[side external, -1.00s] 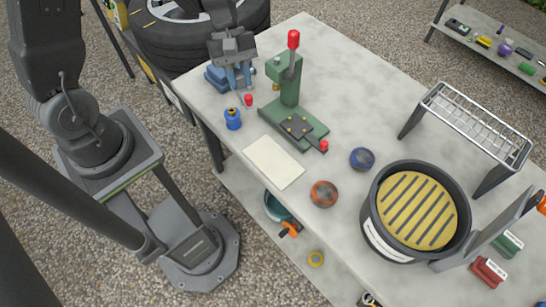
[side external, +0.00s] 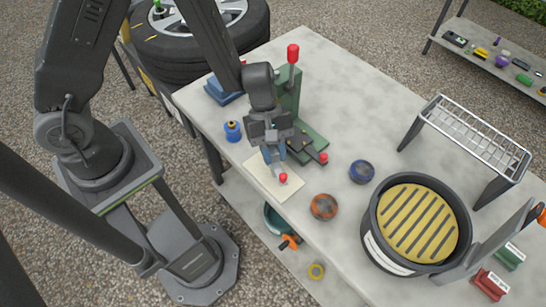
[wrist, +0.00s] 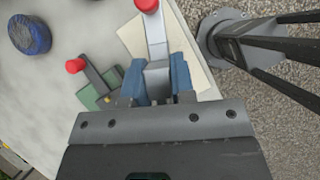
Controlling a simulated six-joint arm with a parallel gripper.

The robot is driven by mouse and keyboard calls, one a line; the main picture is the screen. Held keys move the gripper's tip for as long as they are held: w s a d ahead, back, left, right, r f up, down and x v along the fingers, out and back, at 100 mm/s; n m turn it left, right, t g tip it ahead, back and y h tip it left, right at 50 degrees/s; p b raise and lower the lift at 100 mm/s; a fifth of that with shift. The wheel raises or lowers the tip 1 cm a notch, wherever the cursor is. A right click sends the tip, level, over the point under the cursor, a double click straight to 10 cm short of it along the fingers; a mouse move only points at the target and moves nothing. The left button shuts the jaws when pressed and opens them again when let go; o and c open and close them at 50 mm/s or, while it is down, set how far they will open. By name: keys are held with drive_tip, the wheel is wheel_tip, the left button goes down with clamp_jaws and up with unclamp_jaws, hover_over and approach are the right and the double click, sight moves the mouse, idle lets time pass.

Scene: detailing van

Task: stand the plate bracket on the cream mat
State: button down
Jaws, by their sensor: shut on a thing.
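The plate bracket (side external: 277,173) is a grey metal piece with a red knob at its end. My gripper (side external: 273,153) is shut on it with blue fingers and points down over the cream mat (side external: 258,166). In the wrist view the bracket (wrist: 156,38) runs out from between the fingers (wrist: 160,80), its knob at the top edge. The mat (wrist: 193,55) lies behind and beside it there. The bracket is over the mat; I cannot tell whether it touches. Part of the mat is hidden by the bracket and gripper.
The green press (side external: 310,143) stands close behind my gripper, its red-tipped arm near. A blue bottle (side external: 233,131), an orange-brown pad (side external: 324,207) and a blue pad (side external: 361,171) lie around the mat. A black bucket (side external: 371,228) and wire rack (side external: 473,126) stand right.

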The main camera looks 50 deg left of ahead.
sight(273, 160)
drive_tip(key=shift+f, duration=1.4)
drive_tip(key=shift+f, duration=0.15)
drive_tip(key=c, duration=1)
unclamp_jaws()
drive_tip(key=shift+o, duration=0.2)
